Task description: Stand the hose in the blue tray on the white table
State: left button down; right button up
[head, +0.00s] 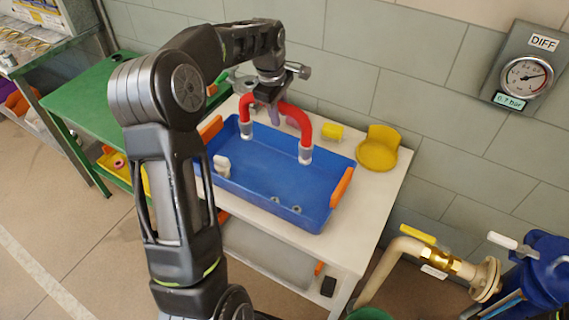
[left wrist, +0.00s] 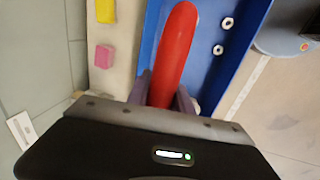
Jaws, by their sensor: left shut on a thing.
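The hose (head: 296,114) is a red, arched tube with grey-white ends pointing down. My left gripper (head: 268,98) is shut on it near the top of the arch. In the left wrist view the red hose (left wrist: 176,50) runs between the two fingers (left wrist: 160,92). The blue tray (head: 270,185) with orange handles stands on the white table (head: 375,200). The hose is over the back part of the tray, its ends low; I cannot tell whether they touch the tray floor. My right gripper is not in view.
In the tray lie a white fitting (head: 222,165) and small nuts (head: 295,208). Behind it are a yellow block (head: 332,131) and a yellow holder (head: 378,150). A green table (head: 95,95) stands left; a pipe with a yellow-handled valve (head: 430,255) is at lower right.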

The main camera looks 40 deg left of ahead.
pick_arm(q)
jog(key=shift+s+r, duration=0.1)
jog(key=shift+r, duration=0.1)
notch_tip(320, 180, down, 6)
jog(key=p, duration=0.1)
jog(key=shift+f, duration=0.25)
dwell(0.3)
notch_tip(320, 180, down, 4)
jog(key=shift+r+p, duration=0.2)
jog(key=shift+p, duration=0.3)
